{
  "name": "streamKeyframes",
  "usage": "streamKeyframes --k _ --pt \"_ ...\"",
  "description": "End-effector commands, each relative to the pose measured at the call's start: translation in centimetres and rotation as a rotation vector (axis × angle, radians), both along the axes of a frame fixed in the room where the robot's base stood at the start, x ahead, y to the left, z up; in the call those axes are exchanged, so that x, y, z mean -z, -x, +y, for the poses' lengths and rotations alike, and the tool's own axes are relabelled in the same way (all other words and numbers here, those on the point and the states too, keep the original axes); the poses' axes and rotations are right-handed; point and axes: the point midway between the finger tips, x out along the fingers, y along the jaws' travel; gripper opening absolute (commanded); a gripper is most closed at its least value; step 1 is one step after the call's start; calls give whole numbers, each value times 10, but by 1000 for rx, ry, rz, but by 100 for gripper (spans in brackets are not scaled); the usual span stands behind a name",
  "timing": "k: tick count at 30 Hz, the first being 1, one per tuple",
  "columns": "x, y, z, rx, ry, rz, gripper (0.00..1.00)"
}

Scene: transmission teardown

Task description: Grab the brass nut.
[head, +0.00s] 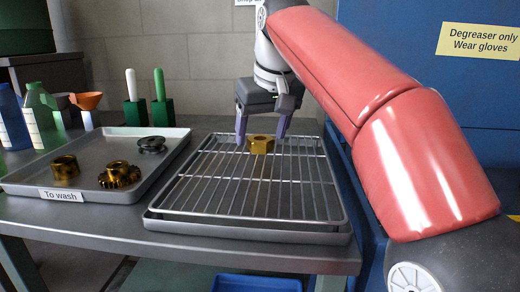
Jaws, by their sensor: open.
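The brass nut (261,144) is a gold hexagonal nut lying on the wire rack (230,203), toward its far end. My gripper (261,136) points down over the rack with its two purple fingers apart. In the head view one finger is to the left of the nut and the other to the right, with gaps between. The fingertips are near the nut's height. I cannot tell whether the fingers are level with the nut in depth or slightly behind it. Nothing is held.
A grey tray (90,198) labelled "To wash" stands at left with a brass ring (64,169), a brass gear (119,176) and a dark part (151,145). Behind are bottles (40,108), an orange funnel (86,101) and brushes in green holders (135,112). A blue cabinet (440,90) is at right.

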Motion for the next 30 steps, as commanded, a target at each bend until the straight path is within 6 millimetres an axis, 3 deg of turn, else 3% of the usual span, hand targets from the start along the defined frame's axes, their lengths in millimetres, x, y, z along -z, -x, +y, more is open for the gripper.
streamKeyframes --k 3,11,24,26,30 --pt "12 -4 1 1 0 0 69" --pt "13 -5 1 1 -1 -1 69" --pt "13 -5 1 1 -1 -1 12" --pt "12 -5 2 1 -1 -3 7" --pt "12 -5 2 1 -1 -3 7"
